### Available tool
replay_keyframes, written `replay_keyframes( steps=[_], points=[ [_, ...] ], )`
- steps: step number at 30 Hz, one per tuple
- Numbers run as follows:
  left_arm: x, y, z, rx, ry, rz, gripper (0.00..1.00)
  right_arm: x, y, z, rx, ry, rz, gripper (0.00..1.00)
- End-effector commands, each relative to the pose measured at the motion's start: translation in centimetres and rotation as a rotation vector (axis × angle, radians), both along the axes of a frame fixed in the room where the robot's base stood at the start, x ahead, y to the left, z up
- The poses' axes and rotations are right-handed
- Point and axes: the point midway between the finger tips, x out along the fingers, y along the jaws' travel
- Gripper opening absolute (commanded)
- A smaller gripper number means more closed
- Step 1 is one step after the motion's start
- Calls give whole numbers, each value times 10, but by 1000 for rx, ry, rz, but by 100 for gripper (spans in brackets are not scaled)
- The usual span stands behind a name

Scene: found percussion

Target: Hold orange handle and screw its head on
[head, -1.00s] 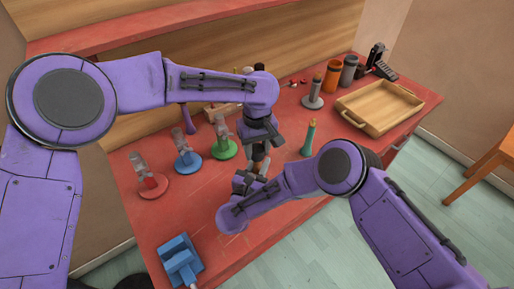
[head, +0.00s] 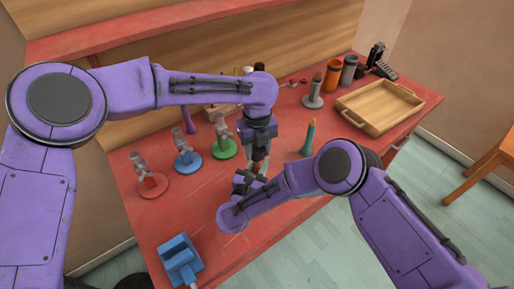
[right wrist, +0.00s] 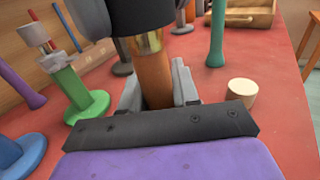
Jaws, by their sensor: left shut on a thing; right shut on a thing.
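The orange-brown handle (right wrist: 153,78) stands upright between the grey fingers of my right gripper (right wrist: 158,92), which is shut on it. A brass collar (right wrist: 148,42) sits at its top. Directly above is a black head (right wrist: 138,14), in line with the handle and meeting the collar; I cannot tell how tightly they are joined. My left gripper (head: 259,153) comes down from above and is shut on the head. In the head view my right gripper (head: 253,180) is just below it, and the grippers and arms mostly hide the handle.
Red (head: 154,187), blue (head: 188,164) and green (head: 224,150) stands are to the left. A teal upright piece (head: 309,138) is close on the right. A wooden tray (head: 352,117) lies far right; a blue block (head: 180,257) is at the front left. A cream cylinder (right wrist: 241,91) stands near the right gripper.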

Motion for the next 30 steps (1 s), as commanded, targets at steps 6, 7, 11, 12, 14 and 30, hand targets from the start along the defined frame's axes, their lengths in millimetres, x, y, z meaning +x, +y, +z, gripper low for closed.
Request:
replay_keyframes(
  steps=[6, 7, 11, 12, 14, 30],
  points=[
    [1, 1, 0, 1, -1, -96, 7, 0, 0, 0, 0, 0, 0, 0],
    [1, 1, 0, 1, -1, -96, 53, 0, 0, 0, 0, 0, 0, 0],
    [1, 1, 0, 0, -1, -95, 73, 0, 0, 0, 0, 0, 0, 0],
    [0, 0, 0, 0, -1, -94, 73, 0, 0, 0, 0, 0, 0, 0],
    [0, 0, 0, 0, -1, -94, 73, 0, 0, 0, -1, 0, 0, 0],
    [1, 0, 79, 0, -5, -92, 73, 0, 0, 0, -1, 0, 0, 0]
  ],
)
